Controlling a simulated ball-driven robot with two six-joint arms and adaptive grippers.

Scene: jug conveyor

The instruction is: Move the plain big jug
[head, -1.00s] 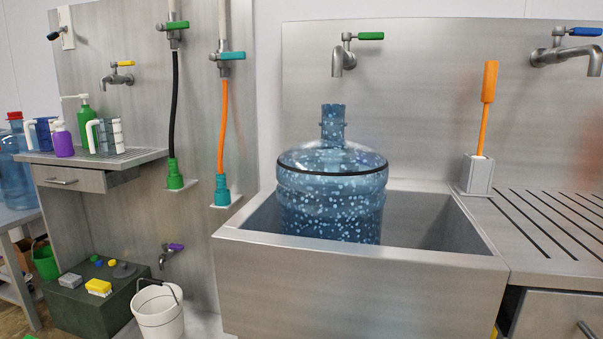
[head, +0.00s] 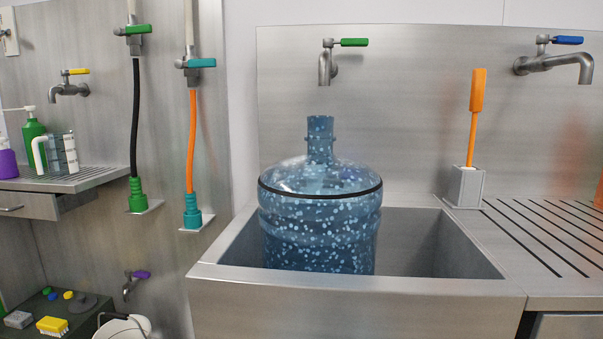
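A big blue translucent jug (head: 320,225) stands upright in the steel sink (head: 350,285) in the head view, left of the sink's middle. Its surface is covered with pale spots. A dark ring runs around its shoulder, and its narrow neck points up below the green-handled tap (head: 327,65). The jug's base is hidden by the sink's front wall. No other big jug is in view now. Neither of my grippers is in view.
A slatted drainboard (head: 560,225) with an orange-handled brush (head: 476,110) in a holder lies right of the sink. Left are hoses, a shelf with bottles (head: 34,140) and a white bucket (head: 122,328). The sink's right part is free.

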